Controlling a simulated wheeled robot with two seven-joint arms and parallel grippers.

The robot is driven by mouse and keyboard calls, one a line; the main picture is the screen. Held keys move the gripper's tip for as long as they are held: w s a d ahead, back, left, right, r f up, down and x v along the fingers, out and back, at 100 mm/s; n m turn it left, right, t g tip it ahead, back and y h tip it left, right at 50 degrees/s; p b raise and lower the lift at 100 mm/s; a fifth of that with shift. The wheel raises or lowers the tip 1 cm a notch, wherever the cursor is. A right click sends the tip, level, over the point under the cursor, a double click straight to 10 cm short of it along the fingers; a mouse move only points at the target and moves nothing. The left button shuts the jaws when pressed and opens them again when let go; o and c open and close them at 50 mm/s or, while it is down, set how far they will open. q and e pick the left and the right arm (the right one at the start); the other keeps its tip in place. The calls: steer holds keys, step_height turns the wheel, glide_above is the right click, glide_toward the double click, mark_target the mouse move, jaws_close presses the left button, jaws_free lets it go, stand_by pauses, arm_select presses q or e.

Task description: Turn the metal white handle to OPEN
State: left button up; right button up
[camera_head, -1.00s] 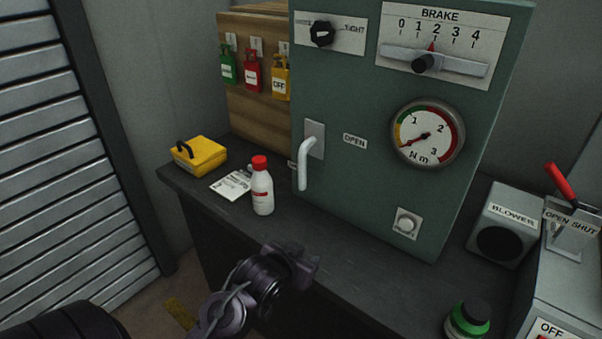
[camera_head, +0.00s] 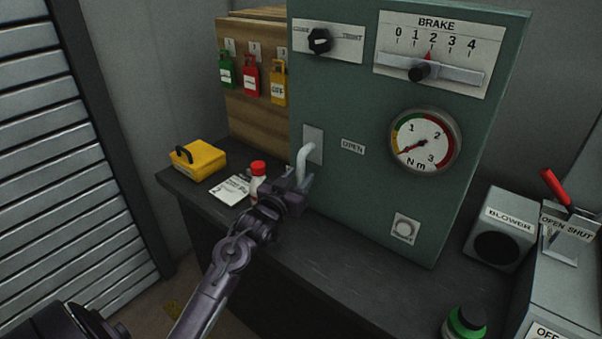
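The white metal handle (camera_head: 304,161) is an L-shaped lever on a grey plate at the left of the green cabinet's front. Its arm points down. The OPEN label (camera_head: 353,146) is to the right of the handle. My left gripper (camera_head: 301,180) is at the lower end of the handle and covers that end. Whether its fingers are closed around the handle cannot be told, as they are small and dark there. My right gripper is not in view.
A white bottle with a red cap (camera_head: 258,178) stands just left of my gripper, partly hidden by it. A yellow box (camera_head: 198,160) and a paper card (camera_head: 229,190) lie farther left. The green cabinet (camera_head: 375,190) stands behind. The bench front centre is clear.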

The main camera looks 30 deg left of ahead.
arm_select(q)
steer(key=shift+w, duration=0.8)
steer(key=shift+a, duration=0.1)
jaws_close()
